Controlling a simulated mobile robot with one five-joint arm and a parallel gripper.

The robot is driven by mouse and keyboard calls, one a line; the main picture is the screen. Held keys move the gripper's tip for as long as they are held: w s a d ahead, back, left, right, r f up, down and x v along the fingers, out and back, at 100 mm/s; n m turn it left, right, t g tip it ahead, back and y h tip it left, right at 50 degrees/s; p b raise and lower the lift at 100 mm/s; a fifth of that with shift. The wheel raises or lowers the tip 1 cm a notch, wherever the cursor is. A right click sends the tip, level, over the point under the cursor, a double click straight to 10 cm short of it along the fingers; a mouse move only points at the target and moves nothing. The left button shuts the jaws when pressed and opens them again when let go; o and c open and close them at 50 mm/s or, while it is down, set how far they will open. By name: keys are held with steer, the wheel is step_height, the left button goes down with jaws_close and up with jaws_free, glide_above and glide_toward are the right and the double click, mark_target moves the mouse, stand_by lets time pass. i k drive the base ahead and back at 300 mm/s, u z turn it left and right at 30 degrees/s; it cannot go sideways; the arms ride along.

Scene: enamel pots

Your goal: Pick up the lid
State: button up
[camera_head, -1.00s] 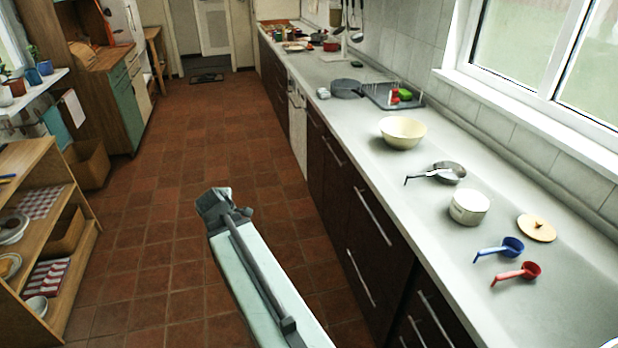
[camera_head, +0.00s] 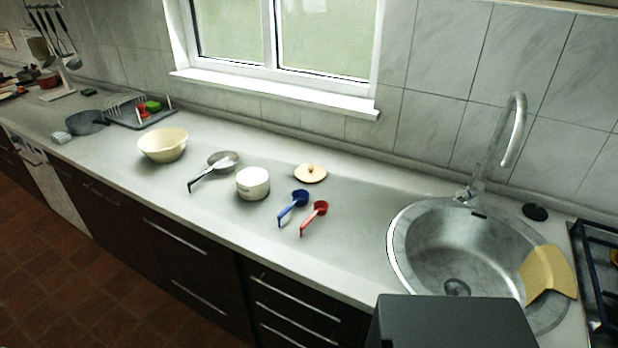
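The lid (camera_head: 310,174) is a small, round, cream disc with a tan knob on top. It lies flat on the pale counter (camera_head: 345,235), knob up, towards the wall below the window. A white enamel pot (camera_head: 253,184) stands to its left and slightly nearer, without a cover, apart from the lid. My gripper is not in view now, so its distance to the lid and its opening do not show.
Blue (camera_head: 293,205) and red (camera_head: 314,217) scoops lie in front of the lid. A small pan (camera_head: 222,161) and a cream bowl (camera_head: 163,145) stand further left. The sink (camera_head: 415,245) and tap (camera_head: 513,135) are at right. The counter right of the lid is bare.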

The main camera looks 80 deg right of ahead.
mark_target(309, 173)
steer(key=z, duration=0.2)
steer(key=i, duration=1.3)
steer(key=z, duration=1.75)
